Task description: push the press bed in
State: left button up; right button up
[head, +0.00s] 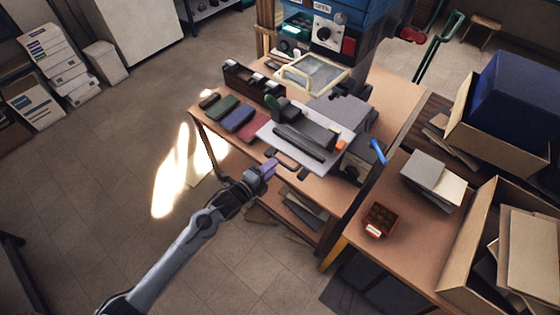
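The press bed (327,157) is a light grey plate that sticks out toward me from under the blue press (375,22), above the wooden table. A dark green and black block (305,135) lies on it. A dark handle (290,161) shows at its front edge. My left gripper (269,168) has its purplish fingers close together with no gap visible. It is at the front left of the bed, beside the handle; I cannot tell whether they touch. My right gripper is not in view.
Green, blue and red covers (240,116) lie at the table's left. A pale framed pane (312,74) is behind the bed. A blue strip (377,151) is right of it. A second table at right holds a small red box (380,220) and open cartons (500,255).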

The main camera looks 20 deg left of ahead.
pick_arm(q)
jog(key=shift+b+x, duration=0.3)
jog(key=shift+x, duration=2.3)
grip_shut()
